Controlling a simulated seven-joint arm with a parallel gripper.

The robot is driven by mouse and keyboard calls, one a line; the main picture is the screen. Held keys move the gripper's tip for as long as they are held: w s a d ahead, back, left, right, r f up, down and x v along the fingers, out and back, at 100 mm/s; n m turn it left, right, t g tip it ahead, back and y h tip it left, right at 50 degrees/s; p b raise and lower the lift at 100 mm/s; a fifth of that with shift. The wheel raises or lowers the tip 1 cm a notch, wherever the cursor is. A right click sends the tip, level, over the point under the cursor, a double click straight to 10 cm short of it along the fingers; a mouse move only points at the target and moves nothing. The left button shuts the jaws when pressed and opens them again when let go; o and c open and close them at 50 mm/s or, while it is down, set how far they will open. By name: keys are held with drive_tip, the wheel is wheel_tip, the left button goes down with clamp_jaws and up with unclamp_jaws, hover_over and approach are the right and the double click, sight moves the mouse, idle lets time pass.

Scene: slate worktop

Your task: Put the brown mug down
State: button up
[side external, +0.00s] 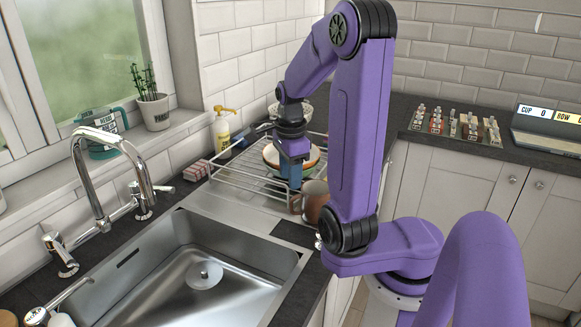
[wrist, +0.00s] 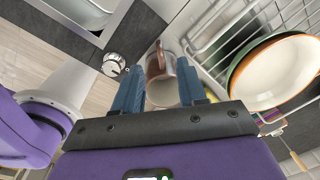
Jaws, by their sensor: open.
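The brown mug (side external: 315,201) is at the front right corner of the drying rack, on or just above the worktop, partly hidden by my arm in the side view.
The wire drying rack (side external: 237,181) holds bowls, including a white one with a green and orange rim (wrist: 280,72). The steel sink (side external: 165,285) lies to the front left.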

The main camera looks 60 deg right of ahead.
drive_tip(key=w+a+r+n, duration=0.1)
drive_tip(key=w+a+n, duration=0.4)
drive_tip(key=a+n, duration=0.95)
drive_tip(key=s+n+y, duration=0.1)
drive_tip(key=s+n, duration=1.7)
drive_tip(key=n, duration=0.5)
drive_tip(key=shift+s+a+f+n, duration=0.15)
drive_tip(key=shift+s+f+n, duration=0.2)
drive_tip(key=shift+f, duration=0.05)
